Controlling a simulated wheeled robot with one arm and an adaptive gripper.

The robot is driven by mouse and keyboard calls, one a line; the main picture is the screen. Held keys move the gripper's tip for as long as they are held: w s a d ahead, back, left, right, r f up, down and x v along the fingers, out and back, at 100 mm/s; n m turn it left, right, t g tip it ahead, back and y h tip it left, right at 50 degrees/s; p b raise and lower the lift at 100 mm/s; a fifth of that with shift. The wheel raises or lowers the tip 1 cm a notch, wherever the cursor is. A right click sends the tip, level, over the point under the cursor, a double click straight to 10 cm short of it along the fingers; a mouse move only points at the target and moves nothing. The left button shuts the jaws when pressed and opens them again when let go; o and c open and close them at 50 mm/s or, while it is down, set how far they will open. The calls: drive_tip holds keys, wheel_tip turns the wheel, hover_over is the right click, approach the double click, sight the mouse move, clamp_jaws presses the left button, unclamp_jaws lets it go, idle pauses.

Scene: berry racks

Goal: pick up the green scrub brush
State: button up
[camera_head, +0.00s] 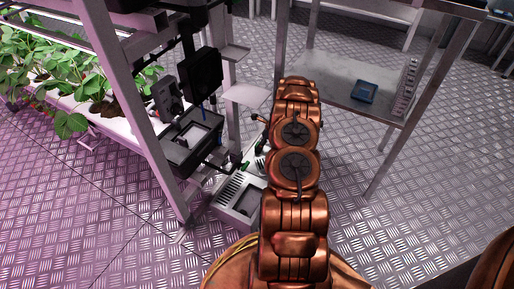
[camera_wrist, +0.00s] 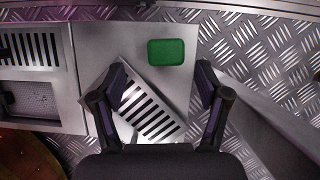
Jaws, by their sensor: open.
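A green rounded rectangle, likely the top of the green scrub brush (camera_wrist: 166,52), lies on a light grey metal surface (camera_wrist: 95,40) in the wrist view. My gripper (camera_wrist: 165,88) is open and empty, its two dark fingers spread left and right. The green piece is beyond the fingertips, slightly above the middle of the gap.
A slotted metal plate (camera_wrist: 148,105) lies at an angle below the green piece, between the fingers. A grey vented unit (camera_head: 238,196) stands on the floor left of my arm. A rack with plants (camera_head: 95,85) is at left; a metal table with a blue object (camera_head: 364,91) is at right.

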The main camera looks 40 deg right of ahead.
drive_tip(key=shift+w+d+b+x, duration=0.15)
drive_tip(key=shift+b+x, duration=0.55)
drive_tip(key=shift+x, duration=0.65)
drive_tip(key=shift+w+d+b+x, duration=0.1)
drive_tip(key=shift+b+x, duration=0.6)
drive_tip(key=shift+x, duration=0.6)
drive_tip(key=shift+r, duration=0.1)
drive_tip(key=c, duration=1.1)
